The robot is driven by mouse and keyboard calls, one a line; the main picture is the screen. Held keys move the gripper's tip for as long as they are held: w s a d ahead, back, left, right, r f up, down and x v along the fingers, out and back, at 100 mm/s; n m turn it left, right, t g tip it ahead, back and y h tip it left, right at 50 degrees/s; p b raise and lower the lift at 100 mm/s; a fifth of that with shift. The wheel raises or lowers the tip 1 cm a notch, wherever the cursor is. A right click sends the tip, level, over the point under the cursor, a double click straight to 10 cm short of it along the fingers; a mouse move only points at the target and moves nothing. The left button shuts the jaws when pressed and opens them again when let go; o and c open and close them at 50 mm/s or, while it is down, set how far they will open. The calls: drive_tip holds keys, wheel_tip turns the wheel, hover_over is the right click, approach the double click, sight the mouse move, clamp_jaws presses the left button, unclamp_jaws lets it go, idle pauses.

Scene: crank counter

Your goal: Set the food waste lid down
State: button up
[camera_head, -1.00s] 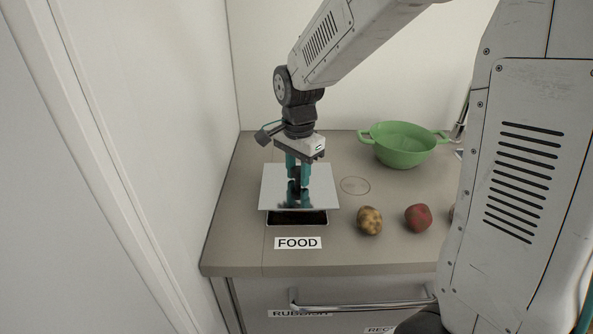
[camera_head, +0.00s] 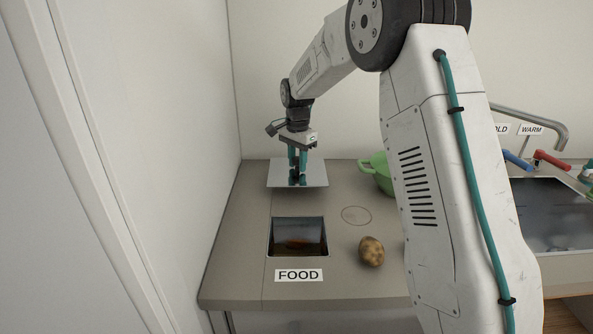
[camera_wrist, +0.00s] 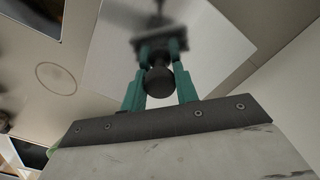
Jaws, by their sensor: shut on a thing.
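The food waste lid (camera_head: 312,177) is a flat, shiny square plate near the back left of the counter. My gripper (camera_head: 297,172) is shut on its knob and holds it level. In the wrist view, the green fingers of my gripper (camera_wrist: 160,82) close around the dark round knob, with the lid (camera_wrist: 215,50) behind it. I cannot tell whether the lid touches the counter or hangs just above it. The food waste opening (camera_head: 298,238) is uncovered in front of the lid, above the FOOD label (camera_head: 298,275).
A potato (camera_head: 371,251) lies right of the opening. A green colander (camera_head: 378,172) stands at the back, partly hidden by my arm. A sink (camera_head: 553,212) with red and blue tap handles is at the right. The counter between opening and lid is clear.

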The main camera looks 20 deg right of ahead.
sight(297, 170)
drive_tip(key=shift+w+f, duration=0.15)
drive_tip(key=shift+w, duration=0.3)
drive_tip(key=shift+f, duration=1.6)
drive_tip(key=shift+f, duration=0.1)
drive_tip(key=o, duration=1.1)
drive_tip(key=shift+f, duration=0.1)
